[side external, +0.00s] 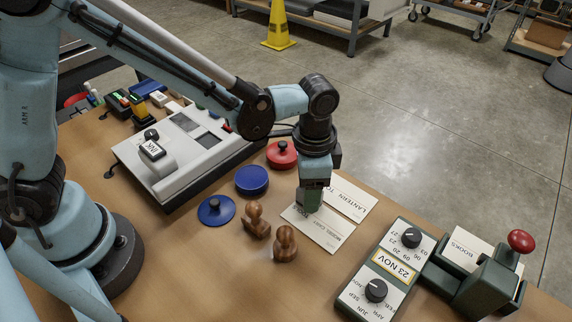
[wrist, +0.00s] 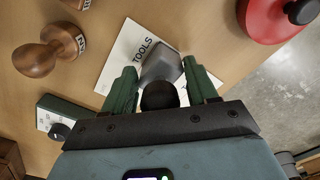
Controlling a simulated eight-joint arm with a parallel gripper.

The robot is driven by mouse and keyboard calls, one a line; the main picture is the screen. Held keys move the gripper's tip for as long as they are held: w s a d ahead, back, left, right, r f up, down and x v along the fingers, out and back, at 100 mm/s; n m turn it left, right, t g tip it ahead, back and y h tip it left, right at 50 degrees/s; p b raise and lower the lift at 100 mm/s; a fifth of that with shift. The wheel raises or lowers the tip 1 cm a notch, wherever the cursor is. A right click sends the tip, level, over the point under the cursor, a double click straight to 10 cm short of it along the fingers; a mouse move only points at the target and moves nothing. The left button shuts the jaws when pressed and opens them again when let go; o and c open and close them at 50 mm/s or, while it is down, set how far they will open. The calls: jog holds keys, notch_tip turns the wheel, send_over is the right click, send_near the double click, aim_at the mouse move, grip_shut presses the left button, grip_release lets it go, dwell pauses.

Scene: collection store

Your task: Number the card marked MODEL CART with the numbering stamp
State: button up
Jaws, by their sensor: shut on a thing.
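My gripper (side external: 313,197) is over the white card marked MODEL CART (side external: 325,238), which also bears the word TOOLS. In the wrist view, my green fingers (wrist: 161,88) are shut around the dark round knob of a grey block-shaped stamp (wrist: 162,66). The stamp is over the card (wrist: 118,62) beside the word TOOLS. I cannot tell whether its underside touches the card. The fingers hide the stamp in the side view, and the hand hides part of the card in the wrist view. A second card reading LANTERN (side external: 353,199) lies just behind.
Two wooden stamps (side external: 286,246) stand left of the card. A red lid (side external: 282,155), a blue disc (side external: 252,180) and a blue knobbed lid (side external: 215,210) lie behind. A dial box (side external: 352,294) reads 23 NOV. A green press (side external: 483,287) stands right. A grey INK machine (side external: 185,180) stands left.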

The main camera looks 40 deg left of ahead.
jog(key=shift+r, duration=0.1)
dwell(0.4)
jog(key=shift+r, duration=3.4)
